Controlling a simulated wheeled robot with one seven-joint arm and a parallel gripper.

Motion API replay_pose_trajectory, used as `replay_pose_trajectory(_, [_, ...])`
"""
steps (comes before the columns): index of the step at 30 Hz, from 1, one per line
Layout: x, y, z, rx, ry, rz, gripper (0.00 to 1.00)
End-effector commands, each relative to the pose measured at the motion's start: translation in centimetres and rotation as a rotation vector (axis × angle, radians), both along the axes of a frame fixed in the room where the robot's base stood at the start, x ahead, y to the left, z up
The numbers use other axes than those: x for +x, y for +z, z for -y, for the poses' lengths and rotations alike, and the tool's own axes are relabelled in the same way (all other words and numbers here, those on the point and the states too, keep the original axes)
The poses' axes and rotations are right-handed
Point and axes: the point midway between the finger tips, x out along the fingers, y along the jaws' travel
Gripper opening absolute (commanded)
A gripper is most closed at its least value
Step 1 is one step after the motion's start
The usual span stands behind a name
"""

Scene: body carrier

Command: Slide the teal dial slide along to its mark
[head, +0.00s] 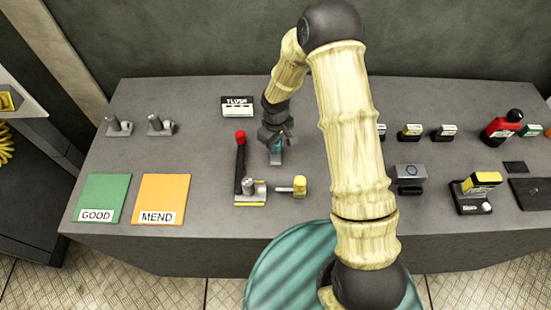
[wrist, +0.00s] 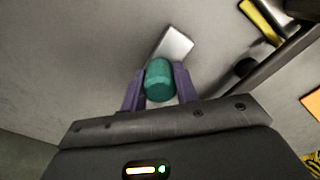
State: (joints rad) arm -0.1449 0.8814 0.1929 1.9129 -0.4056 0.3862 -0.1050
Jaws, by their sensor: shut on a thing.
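The teal knob of the dial slide (wrist: 159,80) sits between the two purple fingers of my gripper (wrist: 160,88) in the wrist view. The gripper is shut on it. A pale metal plate (wrist: 176,45) shows just beyond the knob. In the head view my gripper (head: 276,146) points down at the middle of the bench, and only a sliver of teal shows between its fingers. A small grey metal piece (head: 276,158) shows below the fingertips. The mark cannot be made out in either view.
A red-topped black lever (head: 239,165) stands close left of my gripper. A yellow-ended valve (head: 298,186) is in front. A FLUSH sign (head: 237,106) stands behind left. GOOD (head: 103,198) and MEND (head: 160,199) mats lie left. Several small devices and a red bottle (head: 502,127) stand right.

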Motion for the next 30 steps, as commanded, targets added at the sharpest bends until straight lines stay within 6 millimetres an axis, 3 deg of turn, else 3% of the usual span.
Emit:
replay_pose_trajectory(21, [6.3,0.1,0.2,0.002,-0.002,0.005,0.06])
replay_pose_trajectory(22, [6.2,0.1,0.2,0.001,-0.001,0.004,0.36])
replay_pose_trajectory(25, [6.2,0.1,0.2,0.001,-0.001,0.004,0.55])
replay_pose_trajectory(30, [6.1,0.0,0.2,0.001,-0.001,0.002,0.55])
